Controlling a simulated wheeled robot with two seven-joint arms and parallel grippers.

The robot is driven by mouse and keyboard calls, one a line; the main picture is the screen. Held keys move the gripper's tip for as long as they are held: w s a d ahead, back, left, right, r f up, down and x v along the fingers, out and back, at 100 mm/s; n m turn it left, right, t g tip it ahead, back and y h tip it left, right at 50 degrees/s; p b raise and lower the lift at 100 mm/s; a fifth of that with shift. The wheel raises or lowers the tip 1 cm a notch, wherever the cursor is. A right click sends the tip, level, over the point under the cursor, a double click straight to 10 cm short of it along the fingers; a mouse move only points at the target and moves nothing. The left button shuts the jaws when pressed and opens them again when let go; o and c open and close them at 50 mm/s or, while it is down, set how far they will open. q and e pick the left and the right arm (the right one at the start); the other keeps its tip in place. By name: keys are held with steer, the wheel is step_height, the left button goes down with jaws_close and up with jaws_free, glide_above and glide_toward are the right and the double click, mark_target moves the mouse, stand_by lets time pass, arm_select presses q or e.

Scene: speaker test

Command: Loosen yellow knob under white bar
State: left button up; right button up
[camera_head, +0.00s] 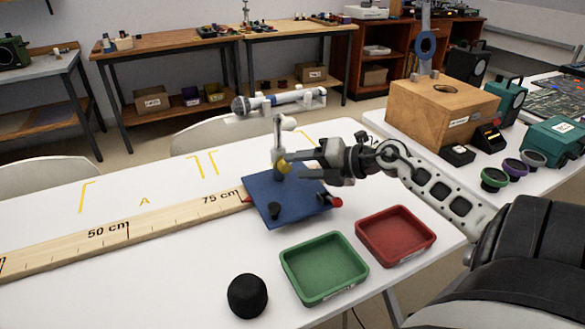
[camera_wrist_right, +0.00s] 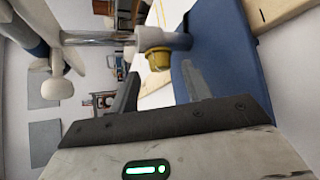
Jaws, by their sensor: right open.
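The yellow knob (camera_head: 284,167) sits low on the side of a white upright post on a blue base plate (camera_head: 293,210). Above the post is a white bar (camera_head: 293,98) with a grey ball-shaped end at left. In the right wrist view the yellow knob (camera_wrist_right: 157,59) shows just beyond my fingertips, between their lines, with the white bar (camera_wrist_right: 56,62) at left. My right gripper (camera_head: 297,161) is open beside the post, its fingers pointing left at the knob; it also shows in the right wrist view (camera_wrist_right: 160,75). I cannot tell whether a finger touches the knob. My left gripper is out of view.
A green tray (camera_head: 325,300) and a red tray (camera_head: 397,262) stand in front of the plate, with a black ball (camera_head: 247,296) to their left. A wooden ruler (camera_head: 110,236) lies on the white table. A wooden box (camera_head: 440,125) stands at right. The left table is mostly clear.

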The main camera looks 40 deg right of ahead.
mark_target(284, 166)
steer(key=shift+x, duration=1.4)
steer(key=shift+c, duration=0.3)
